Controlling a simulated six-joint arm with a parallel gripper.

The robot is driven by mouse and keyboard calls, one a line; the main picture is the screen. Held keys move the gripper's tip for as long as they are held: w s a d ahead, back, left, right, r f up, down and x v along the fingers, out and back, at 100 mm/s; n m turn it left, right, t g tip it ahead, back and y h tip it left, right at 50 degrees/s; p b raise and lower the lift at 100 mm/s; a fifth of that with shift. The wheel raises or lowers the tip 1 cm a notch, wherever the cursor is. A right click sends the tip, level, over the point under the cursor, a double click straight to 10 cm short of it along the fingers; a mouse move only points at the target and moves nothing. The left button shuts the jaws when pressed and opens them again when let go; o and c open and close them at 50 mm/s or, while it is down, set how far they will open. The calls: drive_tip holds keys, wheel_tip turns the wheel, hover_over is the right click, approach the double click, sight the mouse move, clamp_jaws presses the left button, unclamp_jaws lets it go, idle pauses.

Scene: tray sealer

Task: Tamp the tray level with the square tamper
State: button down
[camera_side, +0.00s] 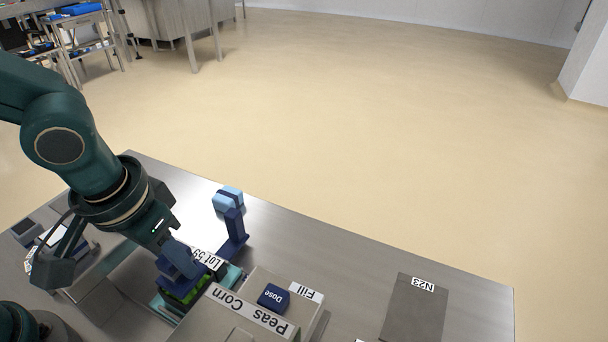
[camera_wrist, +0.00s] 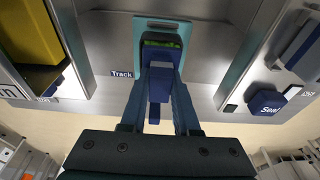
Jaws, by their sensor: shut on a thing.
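My gripper (camera_side: 172,250) reaches down over the work area. In the wrist view its two dark blue fingers (camera_wrist: 160,95) are shut on the blue tamper (camera_wrist: 160,82). The tamper also shows in the side view (camera_side: 178,268), low over the tray. The tray (camera_side: 160,304) is partly hidden by the tamper, my arm and the bins. Green filling (camera_side: 190,292) shows beside and below the tamper, and as a green strip in the wrist view (camera_wrist: 161,43). I cannot tell whether the tamper touches the filling.
Labelled Peas and Corn bins (camera_side: 235,317) stand close on the right, with a blue Dose button (camera_side: 273,297) behind. A blue stand (camera_side: 234,228) rises behind the tray. A blue Seal button (camera_wrist: 268,103) shows in the wrist view. The table's right side is mostly clear around the N23 plate (camera_side: 413,310).

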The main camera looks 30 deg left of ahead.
drive_tip(key=shift+r, duration=4)
